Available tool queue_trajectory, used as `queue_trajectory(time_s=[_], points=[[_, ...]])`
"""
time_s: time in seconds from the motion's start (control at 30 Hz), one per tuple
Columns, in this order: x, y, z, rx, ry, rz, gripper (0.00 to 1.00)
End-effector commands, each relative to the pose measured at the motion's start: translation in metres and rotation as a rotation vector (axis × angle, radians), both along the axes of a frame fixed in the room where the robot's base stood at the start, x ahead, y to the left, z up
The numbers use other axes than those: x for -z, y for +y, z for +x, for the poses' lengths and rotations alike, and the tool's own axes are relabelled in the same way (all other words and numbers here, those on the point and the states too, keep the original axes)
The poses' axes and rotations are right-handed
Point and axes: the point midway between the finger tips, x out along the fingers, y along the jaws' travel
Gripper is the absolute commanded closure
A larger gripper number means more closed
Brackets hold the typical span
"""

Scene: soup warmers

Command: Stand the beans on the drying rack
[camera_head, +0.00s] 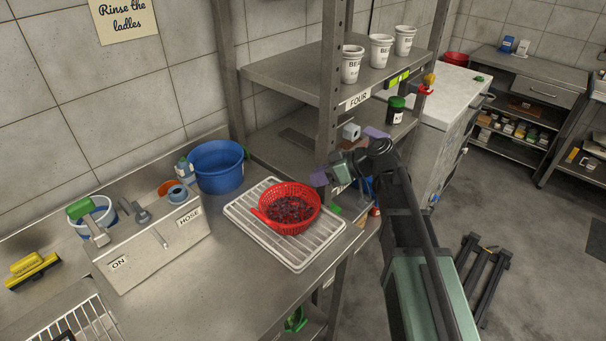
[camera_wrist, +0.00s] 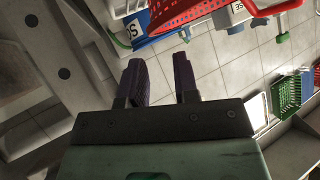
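Three white cups, their lettering starting "BE" (camera_head: 352,65), (camera_head: 380,51), (camera_head: 404,41), stand upright on the upper shelf. A red colander (camera_head: 290,208) holding dark red bean-like pieces sits on the white wire drying rack (camera_head: 254,228) on the counter. My gripper (camera_head: 346,156) is beside the shelf post, right of and above the colander, apart from it and below the cups. Its purple fingers are spread with nothing seen between them, and in the wrist view my gripper (camera_wrist: 160,78) also shows a clear gap.
A blue tub (camera_head: 217,166) and the hose box (camera_head: 152,246) stand left of the rack. The shelf post (camera_head: 331,100) rises near my gripper. A green-lidded dark jar (camera_head: 396,110) stands below the cups. A green basket (camera_wrist: 287,95) shows in the wrist view.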

Motion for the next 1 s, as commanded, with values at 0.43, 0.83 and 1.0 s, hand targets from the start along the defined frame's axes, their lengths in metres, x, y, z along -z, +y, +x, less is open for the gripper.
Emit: queue_trajectory(time_s=[0.43,0.83,1.0], points=[[-0.028,-0.048,-0.012,0.004,0.015,-0.01,0.72],[0.054,-0.126,-0.17,0.883,0.696,-0.769,0.72],[0.054,-0.137,-0.175,1.001,0.713,-0.818,0.72]])
